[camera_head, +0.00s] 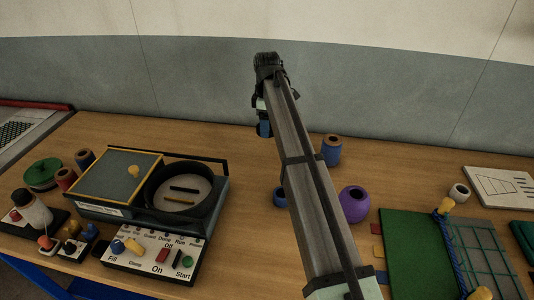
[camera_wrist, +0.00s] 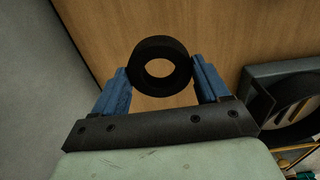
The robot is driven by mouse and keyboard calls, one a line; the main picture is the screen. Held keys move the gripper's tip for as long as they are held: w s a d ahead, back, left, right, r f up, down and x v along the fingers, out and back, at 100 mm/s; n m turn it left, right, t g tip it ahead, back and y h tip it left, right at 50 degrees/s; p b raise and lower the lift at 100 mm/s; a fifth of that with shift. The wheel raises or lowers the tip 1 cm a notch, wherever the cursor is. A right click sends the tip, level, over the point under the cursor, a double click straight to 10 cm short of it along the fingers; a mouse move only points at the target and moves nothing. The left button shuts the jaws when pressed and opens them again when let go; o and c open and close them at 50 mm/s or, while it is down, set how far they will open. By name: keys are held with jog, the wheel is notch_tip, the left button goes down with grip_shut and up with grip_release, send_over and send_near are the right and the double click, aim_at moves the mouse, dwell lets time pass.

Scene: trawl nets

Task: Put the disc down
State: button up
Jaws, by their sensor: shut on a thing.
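My gripper (camera_wrist: 160,72) has its two blue fingers on either side of a thick black ring-shaped disc (camera_wrist: 160,46) in the wrist view. It is shut on the disc, and wooden tabletop shows through the hole. In the head view my gripper (camera_head: 264,128) is at the far side of the table near the wall, blue fingers pointing down. The held disc cannot be made out there.
A machine with a round dark-rimmed basin (camera_head: 152,193) stands left, with a button panel (camera_head: 150,262) in front. A blue-sided spool (camera_head: 331,151), a purple spool (camera_head: 353,204) and a green mat (camera_head: 408,258) are right. Bare wooden tabletop (camera_head: 250,165) lies between.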

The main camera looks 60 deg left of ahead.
aim_at(267, 155)
notch_tip(267, 155, down, 10)
dwell(0.6)
jog(key=shift+f, duration=0.15)
jog(key=o, duration=1.1)
notch_tip(267, 155, up, 12)
jog(key=shift+r, duration=0.2)
